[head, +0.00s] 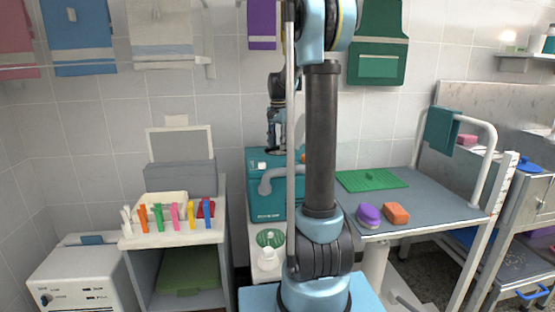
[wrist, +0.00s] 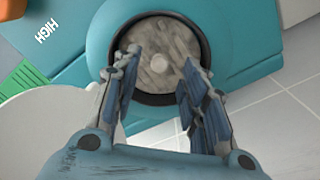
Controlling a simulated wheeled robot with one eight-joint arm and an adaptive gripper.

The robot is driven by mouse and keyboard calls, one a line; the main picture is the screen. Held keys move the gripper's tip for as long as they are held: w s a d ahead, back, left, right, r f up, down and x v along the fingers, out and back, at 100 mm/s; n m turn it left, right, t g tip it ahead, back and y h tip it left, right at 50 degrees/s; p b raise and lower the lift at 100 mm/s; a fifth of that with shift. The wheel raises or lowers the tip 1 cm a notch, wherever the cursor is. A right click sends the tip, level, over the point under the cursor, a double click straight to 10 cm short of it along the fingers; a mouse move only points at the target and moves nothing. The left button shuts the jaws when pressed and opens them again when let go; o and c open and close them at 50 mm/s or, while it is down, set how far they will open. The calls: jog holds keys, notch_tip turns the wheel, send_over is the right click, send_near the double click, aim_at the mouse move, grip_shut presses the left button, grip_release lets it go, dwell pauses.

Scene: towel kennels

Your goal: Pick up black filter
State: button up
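The black filter (wrist: 155,38) is a round disc with a black rim, a grey, lint-like face and a pale central knob. It sits in the top of the teal machine (wrist: 105,30), which also shows in the head view (head: 262,205). My gripper (wrist: 160,65) is open above the filter, one finger on each side of the knob, with nothing between them. I cannot tell whether the fingertips touch the filter. In the head view my gripper (head: 277,145) points down at the machine's top. The filter is not clearly visible there.
A grey pipe (head: 270,180) curves along the machine's front. A cart (head: 435,205) at right holds a green mat (head: 371,180), a purple brush (head: 368,214) and an orange block (head: 396,213). Coloured clips (head: 175,215) stand on a left cabinet. Hanging towels line the wall.

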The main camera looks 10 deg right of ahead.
jog(key=shift+f, duration=1.45)
grip_shut()
